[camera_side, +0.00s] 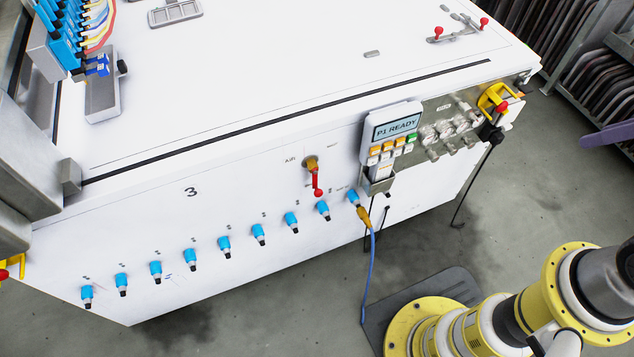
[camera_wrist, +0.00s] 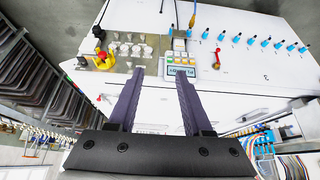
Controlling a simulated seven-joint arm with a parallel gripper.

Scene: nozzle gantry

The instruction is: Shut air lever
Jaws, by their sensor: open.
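The air lever (camera_side: 317,184) is a red handle on a brass valve on the white front panel, just right of the printed word AIR. Its handle hangs down. It also shows in the wrist view (camera_wrist: 217,58), right of my fingers and beyond their tips. My gripper (camera_wrist: 160,74) is open and empty, with two long dark purple fingers apart, touching nothing that I can see. In the side view only a purple-grey finger-like piece shows at the right edge, apart from the panel; the rest of the gripper is out of frame.
A pendant reading P1 READY (camera_side: 396,128) hangs right of the lever. A row of blue nozzles (camera_side: 225,246) runs below it, with a blue hose (camera_side: 372,270) at the right end. A yellow bracket with a red knob (camera_side: 497,100) sits at the panel's right corner.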

